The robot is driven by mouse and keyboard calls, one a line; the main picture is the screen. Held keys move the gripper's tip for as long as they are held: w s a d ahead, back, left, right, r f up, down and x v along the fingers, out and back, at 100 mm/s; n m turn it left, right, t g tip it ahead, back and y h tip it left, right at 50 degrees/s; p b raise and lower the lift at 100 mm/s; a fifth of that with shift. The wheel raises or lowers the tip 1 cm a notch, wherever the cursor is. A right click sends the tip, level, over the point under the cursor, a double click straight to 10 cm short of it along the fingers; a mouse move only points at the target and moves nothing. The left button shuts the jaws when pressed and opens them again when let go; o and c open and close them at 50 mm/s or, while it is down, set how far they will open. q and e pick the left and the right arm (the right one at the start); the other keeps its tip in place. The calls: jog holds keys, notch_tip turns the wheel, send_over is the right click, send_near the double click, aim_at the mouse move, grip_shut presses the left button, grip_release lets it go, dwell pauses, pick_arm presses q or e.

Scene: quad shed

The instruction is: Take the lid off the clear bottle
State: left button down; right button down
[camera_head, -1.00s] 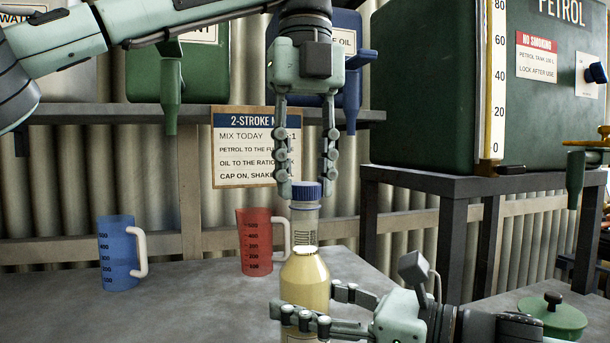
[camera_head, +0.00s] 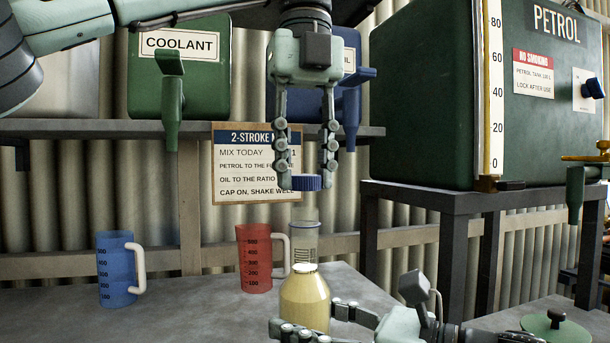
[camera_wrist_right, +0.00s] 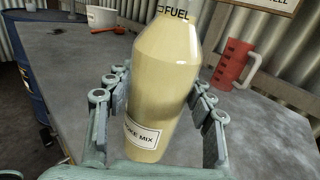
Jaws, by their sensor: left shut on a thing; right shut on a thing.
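The clear bottle (camera_head: 305,300) holds pale yellow liquid and stands upright at the front of the bench, its clear neck open at the top. My right gripper (camera_head: 310,330) is shut on the bottle's lower body; in the right wrist view the bottle (camera_wrist_right: 162,85) sits between its fingers (camera_wrist_right: 158,105). The blue lid (camera_head: 306,183) is off the bottle, a little above the neck and apart from it. My left gripper (camera_head: 306,172), pointing down, is shut on the lid. The bottle's base is hidden in the head view.
A blue jug (camera_head: 116,270) and a red jug (camera_head: 255,258) stand on the bench (camera_head: 215,305) left of the bottle. A green petrol tank (camera_head: 430,95) stands on a dark stand at right. Coolant (camera_head: 205,85) and oil containers are on the shelf behind. A green lid (camera_head: 553,328) lies at lower right.

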pick_arm(q)
jog(key=shift+r, duration=1.35)
pick_arm(e)
jog(key=c, duration=0.5)
grip_release()
jog(key=shift+d, duration=0.15)
jog(key=v, duration=1.2)
jog(key=shift+r, duration=0.1)
